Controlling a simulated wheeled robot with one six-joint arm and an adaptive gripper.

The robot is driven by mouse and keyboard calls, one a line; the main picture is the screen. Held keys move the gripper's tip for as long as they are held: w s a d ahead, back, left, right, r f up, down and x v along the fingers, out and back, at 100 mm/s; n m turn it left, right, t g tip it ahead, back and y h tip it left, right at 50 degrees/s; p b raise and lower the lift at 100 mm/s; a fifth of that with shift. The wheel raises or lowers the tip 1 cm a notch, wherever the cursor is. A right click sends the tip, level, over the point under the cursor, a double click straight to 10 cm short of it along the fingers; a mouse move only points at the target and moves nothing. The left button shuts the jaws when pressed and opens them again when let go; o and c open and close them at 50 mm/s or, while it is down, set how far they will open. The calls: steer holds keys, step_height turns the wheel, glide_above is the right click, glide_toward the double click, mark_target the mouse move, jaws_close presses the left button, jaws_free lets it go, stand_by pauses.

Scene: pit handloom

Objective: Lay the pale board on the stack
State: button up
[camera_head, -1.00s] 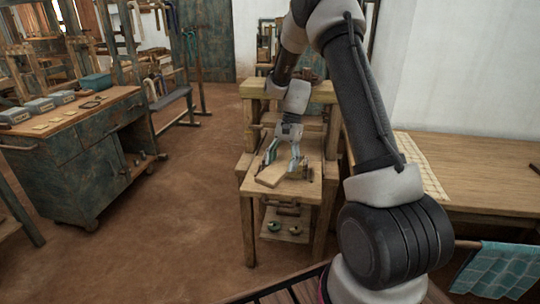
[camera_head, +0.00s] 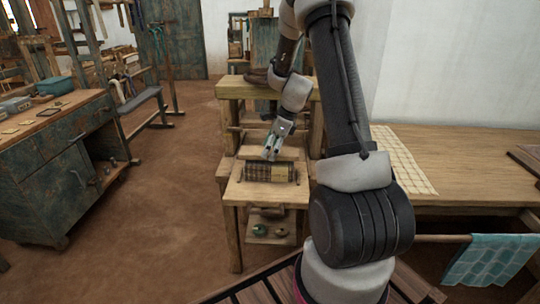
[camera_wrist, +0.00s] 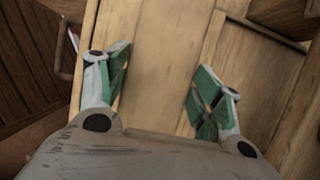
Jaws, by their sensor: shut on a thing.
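My gripper (camera_head: 271,152) is over the back part of a small wooden bench (camera_head: 236,190). In the wrist view its green-padded fingers (camera_wrist: 160,92) stand on both sides of a pale board (camera_wrist: 158,55), and they are shut on it. The board runs away from the palm, and its near end is hidden by the gripper body. In the head view the board is hard to tell from the bench's pale wood. I cannot make out a stack clearly.
A long table (camera_head: 470,165) with a pale gridded cloth (camera_head: 402,150) stands right. A worn cabinet (camera_head: 60,165) stands left, with clear floor between it and the bench.

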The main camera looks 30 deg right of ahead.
steer(key=shift+f, duration=1.3)
steer(key=o, duration=1.1)
